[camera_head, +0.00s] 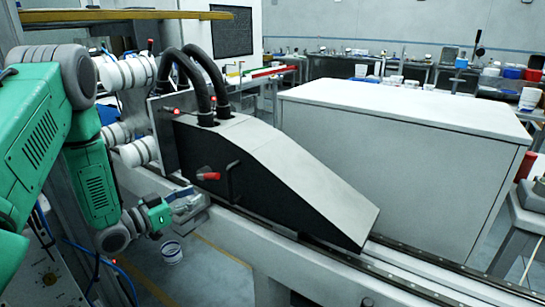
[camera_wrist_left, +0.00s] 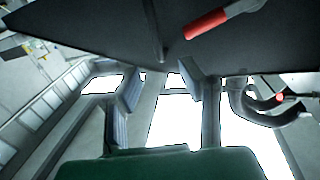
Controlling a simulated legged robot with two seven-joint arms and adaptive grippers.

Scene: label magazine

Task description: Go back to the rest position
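My green left arm comes in from the left of the head view. Its left gripper (camera_head: 187,204) is low beside the near side of the label magazine (camera_head: 262,165), a black wedge-shaped housing with a grey sloping top. In the left wrist view the two fingers (camera_wrist_left: 160,82) stand apart with nothing visible between them. The magazine's dark underside or side (camera_wrist_left: 110,30) fills the top of that view. A red-tipped lever (camera_head: 208,176) sticks out of the magazine above the gripper; a red handle also shows in the wrist view (camera_wrist_left: 207,24). My right gripper is not in view.
The magazine sits on a long rail (camera_head: 420,277). Two black hoses (camera_head: 205,75) rise from it. A large white cabinet (camera_head: 400,125) stands behind. White rollers (camera_head: 128,73) are close to my left arm.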

